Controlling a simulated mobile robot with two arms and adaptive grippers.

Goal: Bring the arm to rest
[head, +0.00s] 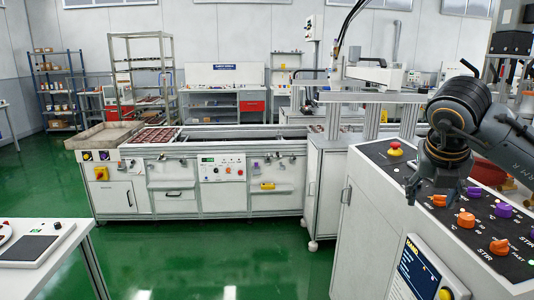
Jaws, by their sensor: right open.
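My right arm comes in from the right edge. Its dark gripper (432,188) points down above the black control panel (440,222) on the white cabinet. The gripper is open, and I see nothing between its fingers. Orange knobs (466,219) and purple knobs (502,210) sit on the panel beside and below the gripper. I cannot tell whether the fingers touch the nearest orange knob. My left gripper is not in view.
A red mushroom button (395,148) stands at the panel's far left corner. A tilted display (420,272) is on the cabinet front. The potting conveyor (230,143) runs across the middle. A white table (40,240) is at lower left. Green floor (210,250) between them is clear.

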